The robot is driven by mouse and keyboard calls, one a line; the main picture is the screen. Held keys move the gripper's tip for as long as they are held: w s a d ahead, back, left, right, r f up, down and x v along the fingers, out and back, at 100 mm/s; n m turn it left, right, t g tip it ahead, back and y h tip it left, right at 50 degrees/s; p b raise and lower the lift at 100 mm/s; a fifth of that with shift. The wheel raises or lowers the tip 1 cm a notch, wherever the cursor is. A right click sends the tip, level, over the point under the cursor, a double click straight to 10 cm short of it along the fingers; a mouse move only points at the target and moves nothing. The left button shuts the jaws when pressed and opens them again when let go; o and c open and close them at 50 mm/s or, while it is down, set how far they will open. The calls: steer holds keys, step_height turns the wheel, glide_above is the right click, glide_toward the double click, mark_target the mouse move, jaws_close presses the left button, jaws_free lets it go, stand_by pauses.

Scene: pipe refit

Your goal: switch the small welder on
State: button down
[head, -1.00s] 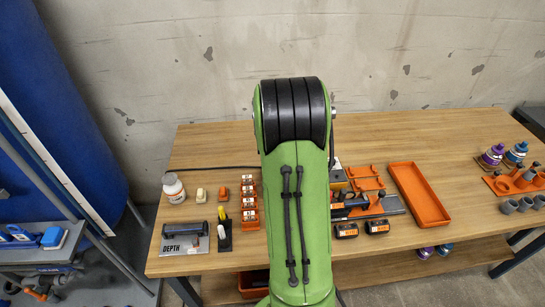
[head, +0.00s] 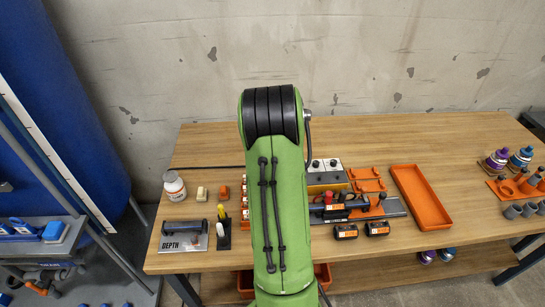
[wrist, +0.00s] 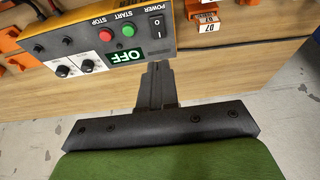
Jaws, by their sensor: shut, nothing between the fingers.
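The small welder (wrist: 100,42) is a yellow and grey box. Its front panel appears upside down in the wrist view. The panel has a black POWER rocker (wrist: 157,27) marked O and I, a green START button (wrist: 128,30), a red STOP button (wrist: 105,35), two dials and a green sign reading OFF (wrist: 123,57). In the head view the welder (head: 327,178) stands on the bench, partly hidden by my arm. My gripper (wrist: 157,68) is shut and empty. Its tips appear just below the rocker in the picture; I cannot tell whether they touch the panel.
The wooden bench (head: 450,150) also holds an orange tray (head: 420,198), black battery packs (head: 377,228) and a depth gauge stand (head: 184,240). Orange labelled blocks (wrist: 207,22) show beside the welder in the wrist view. Bottles and grey cups stand at the far right.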

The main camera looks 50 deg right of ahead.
steer(key=x, duration=0.9)
steer(key=shift+s+a+f+b, duration=0.2)
steer(key=shift+s+a+b, duration=0.05)
steer(key=shift+b, duration=0.15)
steer(key=shift+w+d+f+b, duration=0.1)
steer(key=shift+f+b, duration=0.3)
steer(key=shift+b, duration=0.25)
steer(key=shift+r, duration=0.2)
steer(key=shift+s+a+f, duration=0.25)
steer(key=shift+s+a, duration=0.45)
steer(key=shift+a, duration=0.1)
steer(key=shift+r, duration=0.1)
